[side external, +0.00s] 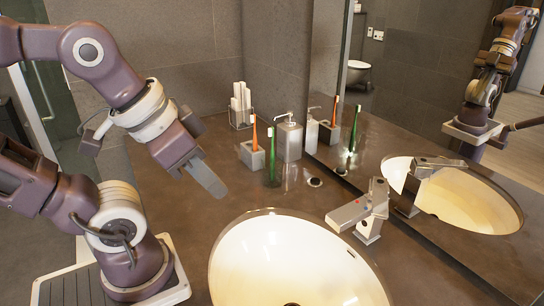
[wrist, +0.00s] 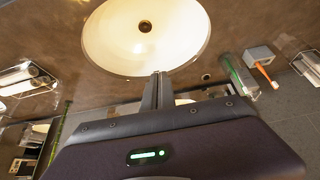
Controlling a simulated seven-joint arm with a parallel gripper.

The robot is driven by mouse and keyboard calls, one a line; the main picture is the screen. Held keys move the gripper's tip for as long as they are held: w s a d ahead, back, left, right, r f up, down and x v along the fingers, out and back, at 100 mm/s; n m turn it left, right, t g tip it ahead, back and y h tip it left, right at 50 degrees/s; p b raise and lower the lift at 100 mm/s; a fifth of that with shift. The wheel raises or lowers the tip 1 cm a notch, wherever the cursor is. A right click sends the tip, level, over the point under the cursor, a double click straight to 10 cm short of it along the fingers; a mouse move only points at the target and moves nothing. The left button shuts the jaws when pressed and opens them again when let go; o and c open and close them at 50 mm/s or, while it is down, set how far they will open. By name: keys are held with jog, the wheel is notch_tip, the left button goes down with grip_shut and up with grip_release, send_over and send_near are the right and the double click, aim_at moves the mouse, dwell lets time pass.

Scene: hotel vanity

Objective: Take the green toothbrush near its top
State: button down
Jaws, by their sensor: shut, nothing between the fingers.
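The green toothbrush (side external: 272,152) stands nearly upright on the dark counter, in front of the soap dispenser, bristles at the top. Its lower part seems to be in a clear glass, hard to make out. In the wrist view the green toothbrush (wrist: 238,72) shows to the right of the fingers. My gripper (side external: 221,190) is shut and empty, above the counter to the left of the toothbrush and apart from it. Its closed fingers also show in the wrist view (wrist: 160,78).
An orange toothbrush (side external: 254,133) stands in a grey holder (side external: 251,158) close behind the green one. A soap dispenser (side external: 289,138) stands beside them, with a rack of white rolls (side external: 240,104) farther back. The sink (side external: 290,262) and faucet (side external: 362,210) lie in front, the mirror (side external: 400,135) at right.

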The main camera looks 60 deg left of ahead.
jog(key=c, duration=1.4)
grip_release()
jog(key=n+t+y, duration=0.1)
jog(key=t+y, duration=0.3)
jog(key=y, duration=0.1)
send_near(273, 131)
notch_tip(273, 131, up, 3)
jog(key=w+d, duration=0.1)
jog(key=w+a+f+m+t+h, duration=0.1)
jog(key=w+a+f+t+h, duration=0.3)
jog(key=f, duration=0.4)
jog(key=shift+h, duration=0.5)
jog(key=x, duration=0.2)
jog(key=a+x, duration=0.1)
jog(key=x, duration=0.2)
jog(key=shift+w+a+f, duration=0.15)
jog(key=shift+w, duration=0.1)
grip_shut()
